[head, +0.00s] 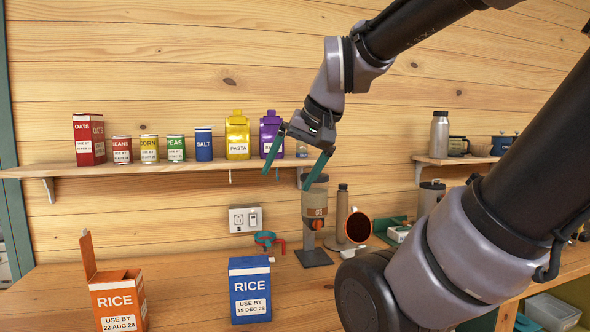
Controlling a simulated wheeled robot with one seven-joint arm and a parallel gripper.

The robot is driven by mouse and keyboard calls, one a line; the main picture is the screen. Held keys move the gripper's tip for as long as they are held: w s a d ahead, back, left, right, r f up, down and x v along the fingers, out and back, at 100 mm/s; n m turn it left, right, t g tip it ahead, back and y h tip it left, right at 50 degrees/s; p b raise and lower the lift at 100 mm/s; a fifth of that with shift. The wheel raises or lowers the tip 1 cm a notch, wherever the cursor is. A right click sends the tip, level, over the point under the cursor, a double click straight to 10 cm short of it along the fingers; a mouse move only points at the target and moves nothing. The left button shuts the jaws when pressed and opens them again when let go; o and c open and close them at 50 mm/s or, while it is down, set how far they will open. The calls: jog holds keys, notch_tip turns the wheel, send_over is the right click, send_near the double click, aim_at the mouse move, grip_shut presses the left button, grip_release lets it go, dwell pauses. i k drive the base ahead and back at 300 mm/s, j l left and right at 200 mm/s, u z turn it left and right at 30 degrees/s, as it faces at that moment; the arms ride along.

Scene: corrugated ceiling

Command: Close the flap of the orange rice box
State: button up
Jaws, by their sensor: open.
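The orange rice box (118,305) stands upright on the table at the lower left of the head view, its label reading 22 AUG 28. Its flap (88,255) stands up from the left side of the top, so the box is open. My gripper (296,165) is open and empty, with its green fingers spread and pointing down. It is up and to the right of the orange box, in front of the wall, and well apart from the box.
A blue rice box (250,291) stands right of the orange one. A grinder (315,210), a teal and red item (266,240) and a copper-coloured cup (358,227) are farther back. A wall shelf (150,168) holds several packages and cans. The table between the two rice boxes is clear.

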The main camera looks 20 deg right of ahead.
aim_at(87, 250)
jog(key=j+u, duration=0.2)
jog(key=u, duration=0.25)
jog(key=i+j+u, duration=0.1)
jog(key=u, duration=0.3)
jog(key=j, duration=0.1)
